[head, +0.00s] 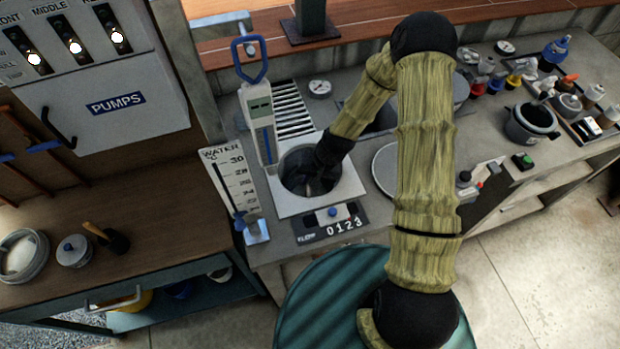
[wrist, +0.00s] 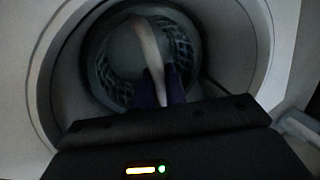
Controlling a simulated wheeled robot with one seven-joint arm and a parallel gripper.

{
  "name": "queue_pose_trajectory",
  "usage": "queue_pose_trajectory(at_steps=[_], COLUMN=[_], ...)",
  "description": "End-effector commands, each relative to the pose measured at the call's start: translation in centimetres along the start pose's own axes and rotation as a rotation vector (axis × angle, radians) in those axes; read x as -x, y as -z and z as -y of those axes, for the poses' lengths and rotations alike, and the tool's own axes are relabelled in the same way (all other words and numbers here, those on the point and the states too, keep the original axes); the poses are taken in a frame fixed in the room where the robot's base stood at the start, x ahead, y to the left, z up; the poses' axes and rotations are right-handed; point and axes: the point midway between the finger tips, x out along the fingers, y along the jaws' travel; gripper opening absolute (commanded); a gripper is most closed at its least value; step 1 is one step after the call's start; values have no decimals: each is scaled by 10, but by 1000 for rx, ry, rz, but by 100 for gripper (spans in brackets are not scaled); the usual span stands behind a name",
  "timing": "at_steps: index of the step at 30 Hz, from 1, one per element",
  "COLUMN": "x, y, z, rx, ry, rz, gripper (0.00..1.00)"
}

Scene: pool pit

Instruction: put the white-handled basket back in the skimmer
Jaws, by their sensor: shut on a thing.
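The skimmer (head: 350,192) is a round dark well in a pale square plate in the counter. My gripper (head: 313,183) reaches down into that well in the head view. In the wrist view, my gripper (wrist: 162,88) is shut on the white handle (wrist: 149,45), which arches between its purple fingertips. The grey lattice basket (wrist: 104,80) hangs below the handle, inside the round skimmer opening (wrist: 48,85). I cannot tell whether the basket touches the bottom. In the head view my arm and the shadow hide most of the basket.
A round pale lid (head: 384,170) lies right of the well, partly behind my arm. A blue-handled tester (head: 262,120) stands at the well's left, near a water gauge (head: 228,180). A black pot (head: 532,122) stands farther right.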

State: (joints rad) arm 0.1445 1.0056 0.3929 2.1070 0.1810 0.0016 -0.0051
Motion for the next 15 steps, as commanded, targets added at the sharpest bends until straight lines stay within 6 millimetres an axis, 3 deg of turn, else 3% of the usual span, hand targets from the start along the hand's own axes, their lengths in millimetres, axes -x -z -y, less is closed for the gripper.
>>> queue_pose_trajectory(at_steps=[8, 9, 12, 15], x=[0, 0, 0, 0], y=[0, 0, 0, 0], z=[0, 0, 0, 0], rx=[0, 0, 0, 0], ry=[0, 0, 0, 0], rz=[0, 0, 0, 0], gripper=[0, 19, 38, 38])
